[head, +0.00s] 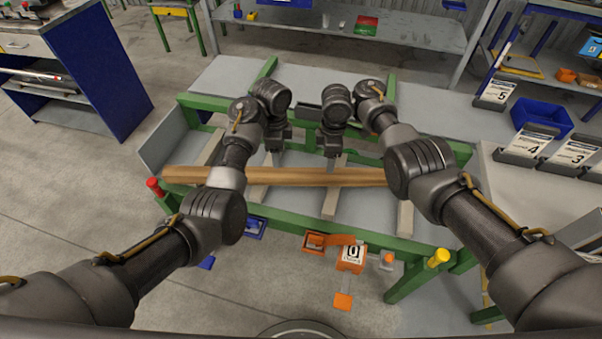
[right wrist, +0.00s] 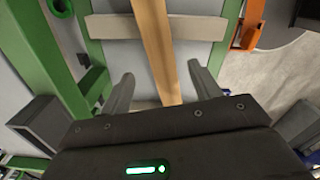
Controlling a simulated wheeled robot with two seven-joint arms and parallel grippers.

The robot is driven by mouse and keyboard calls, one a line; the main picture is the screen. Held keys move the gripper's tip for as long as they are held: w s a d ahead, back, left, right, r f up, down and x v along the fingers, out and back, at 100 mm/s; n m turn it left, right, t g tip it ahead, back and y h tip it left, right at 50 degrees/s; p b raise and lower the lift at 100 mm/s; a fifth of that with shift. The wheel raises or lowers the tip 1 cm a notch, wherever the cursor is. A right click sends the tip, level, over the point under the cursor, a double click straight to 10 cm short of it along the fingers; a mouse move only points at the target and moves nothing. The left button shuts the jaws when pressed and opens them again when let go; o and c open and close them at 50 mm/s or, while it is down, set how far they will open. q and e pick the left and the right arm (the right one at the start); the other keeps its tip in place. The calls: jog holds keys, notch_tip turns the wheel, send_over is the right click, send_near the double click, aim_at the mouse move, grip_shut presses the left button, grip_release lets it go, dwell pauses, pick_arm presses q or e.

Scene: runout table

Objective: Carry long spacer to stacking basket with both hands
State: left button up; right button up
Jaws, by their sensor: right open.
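The long spacer (head: 285,177), a long pale-brown wooden bar, lies across the cross bars of the green-framed runout table (head: 414,244). My left gripper (head: 276,158) points down just behind the bar, left of its middle; its fingers are too small to read. My right gripper (head: 335,160) is above and behind the bar, right of its middle. In the right wrist view its two fingers are spread and empty, and the spacer (right wrist: 153,40) runs lengthwise between them in the picture. My right forearm hides the bar's right end. I cannot pick out the stacking basket with certainty.
A blue bin (head: 541,117) and numbered signs stand on the right-hand bench. A blue cabinet (head: 98,70) stands left; floor between is clear.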

jog(key=shift+r, duration=1.3)
